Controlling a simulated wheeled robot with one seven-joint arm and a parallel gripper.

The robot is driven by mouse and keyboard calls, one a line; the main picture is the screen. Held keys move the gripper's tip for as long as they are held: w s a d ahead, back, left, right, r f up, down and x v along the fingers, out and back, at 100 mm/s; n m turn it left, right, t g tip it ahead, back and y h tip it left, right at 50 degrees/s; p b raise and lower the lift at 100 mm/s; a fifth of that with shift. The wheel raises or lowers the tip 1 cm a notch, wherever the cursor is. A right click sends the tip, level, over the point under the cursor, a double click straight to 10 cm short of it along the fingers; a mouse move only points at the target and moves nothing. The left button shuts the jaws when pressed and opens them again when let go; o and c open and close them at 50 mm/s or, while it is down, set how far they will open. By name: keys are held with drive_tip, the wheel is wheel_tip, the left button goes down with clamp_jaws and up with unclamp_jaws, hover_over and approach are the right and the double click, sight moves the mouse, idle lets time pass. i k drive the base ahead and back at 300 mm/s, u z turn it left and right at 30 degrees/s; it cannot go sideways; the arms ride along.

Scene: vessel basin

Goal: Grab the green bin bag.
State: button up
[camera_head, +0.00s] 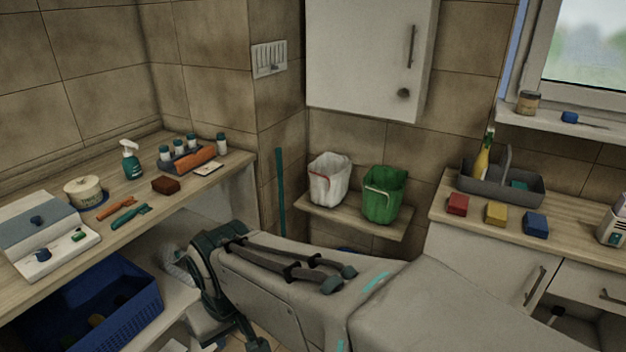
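The green bin bag (383,197) stands upright and open-topped on a small wooden shelf in the corner, right of the picture's middle. Its sides are creased, and a pale strip curves across its upper front. A similar white bag (330,181) stands to its left, with a narrow gap between them. Large grey and teal parts of my own arm cross the lower middle of the view, in front of and below the shelf. My gripper cannot be made out in this view. What lies inside the green bag is hidden.
The wooden shelf (403,229) has a little bare room at its right end. A white wall cabinet (366,55) hangs above. A teal pole (281,193) stands left. The right counter holds a grey caddy (500,188) and coloured blocks. The left counter (240,155) is cluttered.

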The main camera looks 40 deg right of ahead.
sight(383, 186)
drive_tip(key=z, duration=0.3)
drive_tip(key=i, duration=1.5)
drive_tip(key=z, duration=1.55)
drive_tip(key=i, duration=0.85)
drive_tip(key=z, duration=0.95)
drive_tip(key=i, duration=0.2)
drive_tip(key=z, duration=0.15)
